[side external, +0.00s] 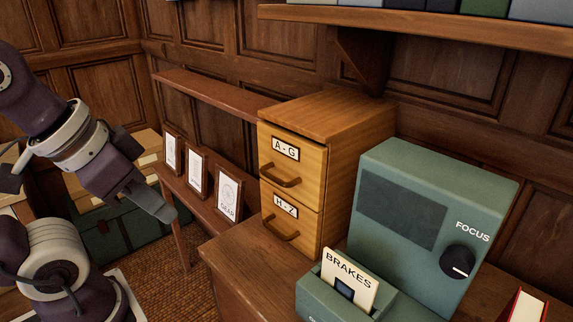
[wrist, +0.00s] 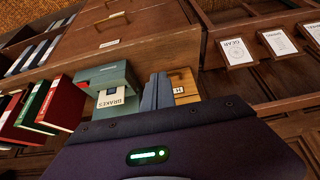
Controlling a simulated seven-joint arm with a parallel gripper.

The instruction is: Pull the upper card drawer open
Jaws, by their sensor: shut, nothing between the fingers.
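The light-wood card cabinet (side external: 335,145) stands on the desk in the side external view, with two drawers. The upper card drawer (side external: 275,169), labelled A-G, has a bar handle (side external: 280,177) and looks closed. The lower drawer (side external: 268,217), labelled H-Z, also looks closed. My gripper (side external: 172,214) is shut and empty, to the left of the cabinet and apart from it, pointing down to the right. In the wrist view my shut fingers (wrist: 158,92) partly hide the cabinet (wrist: 185,82), so the upper drawer cannot be made out there.
A green viewer (side external: 410,205) with a FOCUS knob and a BRAKES card (side external: 350,277) stands right of the cabinet. Framed cards (side external: 228,198) stand on a low shelf behind my gripper. A wall shelf (side external: 440,25) runs above. Open space lies between my gripper and the drawer fronts.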

